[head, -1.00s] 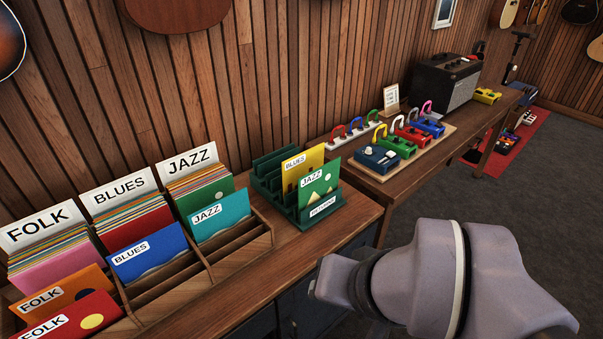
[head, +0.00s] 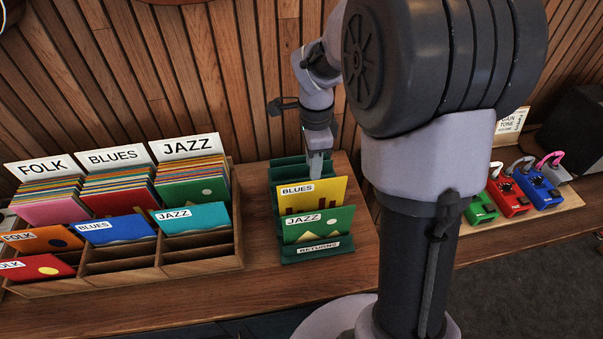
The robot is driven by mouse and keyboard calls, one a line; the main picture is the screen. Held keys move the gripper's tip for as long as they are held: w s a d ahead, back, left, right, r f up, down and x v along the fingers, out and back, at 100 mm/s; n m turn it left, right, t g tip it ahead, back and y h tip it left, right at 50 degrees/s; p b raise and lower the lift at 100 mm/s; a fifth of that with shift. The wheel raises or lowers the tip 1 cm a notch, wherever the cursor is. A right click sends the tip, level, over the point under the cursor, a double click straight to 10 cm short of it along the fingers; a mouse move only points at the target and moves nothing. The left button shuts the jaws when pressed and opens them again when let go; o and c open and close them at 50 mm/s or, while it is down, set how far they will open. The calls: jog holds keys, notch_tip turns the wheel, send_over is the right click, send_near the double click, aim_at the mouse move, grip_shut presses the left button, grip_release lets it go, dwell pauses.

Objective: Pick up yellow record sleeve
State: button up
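The yellow record sleeve (head: 327,194), labelled BLUES, stands upright in the green returns rack (head: 318,250). It is behind a green JAZZ sleeve (head: 320,224), which covers its lower part. My gripper (head: 316,168) points down right at the top edge of the yellow sleeve, near its middle. The fingers look close together there. I cannot tell whether they touch or straddle the sleeve, or whether they are shut on it.
A wooden record bin (head: 205,258) with FOLK, BLUES and JAZZ sections stands left of the rack. Bare counter (head: 255,215) lies between them. Several coloured pedals (head: 512,197) sit on a board at the right. The wooden wall is close behind the rack.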

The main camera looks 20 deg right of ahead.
jog(key=b, duration=0.3)
send_near(312, 196)
jog(key=f, duration=0.5)
jog(key=shift+s+a+f, duration=0.15)
jog(key=shift+s+a, duration=0.1)
jog(key=f, duration=0.2)
jog(key=f+b, duration=0.2)
jog(key=f, duration=0.1)
jog(key=shift+w+d+f, duration=0.3)
jog(key=shift+w+f, duration=0.05)
jog(key=shift+w, duration=0.05)
jog(key=shift+r, duration=0.2)
grip_shut()
